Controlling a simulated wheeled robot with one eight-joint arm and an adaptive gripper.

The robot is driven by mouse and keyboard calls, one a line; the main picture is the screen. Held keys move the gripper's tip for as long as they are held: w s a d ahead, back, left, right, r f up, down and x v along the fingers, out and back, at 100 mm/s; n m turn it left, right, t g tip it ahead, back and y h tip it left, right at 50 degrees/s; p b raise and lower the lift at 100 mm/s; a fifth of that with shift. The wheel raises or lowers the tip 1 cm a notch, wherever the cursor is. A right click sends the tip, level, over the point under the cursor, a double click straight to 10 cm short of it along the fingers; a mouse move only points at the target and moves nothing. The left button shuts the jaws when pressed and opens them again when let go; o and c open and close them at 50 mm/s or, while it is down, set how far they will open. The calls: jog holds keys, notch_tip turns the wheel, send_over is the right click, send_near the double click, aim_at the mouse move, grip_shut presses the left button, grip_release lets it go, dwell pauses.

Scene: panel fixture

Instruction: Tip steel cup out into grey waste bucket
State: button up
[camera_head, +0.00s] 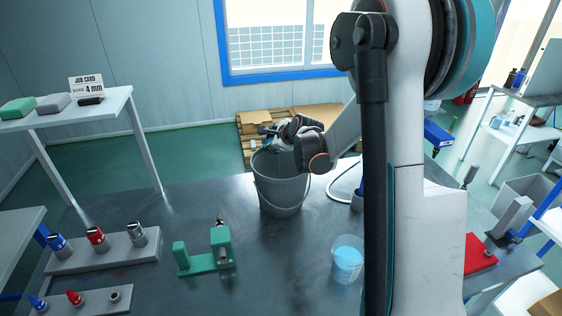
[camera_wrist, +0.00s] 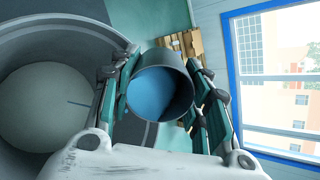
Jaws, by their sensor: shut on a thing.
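The grey waste bucket (camera_head: 283,193) stands upright on the dark table, its bail hanging at the front. My gripper (camera_head: 275,133) is over the bucket's far rim in the head view. In the wrist view my gripper (camera_wrist: 168,100) is shut on the steel cup (camera_wrist: 185,88), with a finger on either side of it. The cup's round mouth faces the wrist camera and shows blue inside; I cannot tell how far it is tilted. The bucket (camera_wrist: 85,38) shows left of the cup, with a pale round floor inside. The head view does not show the cup clearly.
A clear beaker with blue contents (camera_head: 347,262) stands right of the bucket. A green fixture (camera_head: 208,257) and a rack with coloured-collared pieces (camera_head: 105,250) stand to the left. A white side table (camera_head: 75,108) holds a job card. Bare table lies in front of the bucket.

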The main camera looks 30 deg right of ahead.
jog(key=shift+s+r+t+b, duration=0.15)
jog(key=shift+r+t+b, duration=0.05)
jog(key=shift+t+b, duration=0.65)
jog(key=shift+s+r+t+b, duration=0.1)
jog(key=shift+r+t+b, duration=0.1)
jog(key=shift+t+b, duration=0.6)
dwell(1.4)
jog(key=shift+s+f+t+b, duration=0.3)
jog(key=shift+s+t+b, duration=0.2)
jog(key=shift+b, duration=0.45)
jog(key=shift+s+f+t+b, duration=0.25)
jog(key=shift+s+t+b, duration=0.15)
jog(key=shift+b, duration=0.55)
jog(key=shift+r, duration=0.1)
jog(key=shift+s+r, duration=0.1)
jog(key=shift+r, duration=0.25)
jog(key=shift+s+r+t, duration=0.1)
jog(key=shift+r+t, duration=0.55)
jog(key=shift+r, duration=0.3)
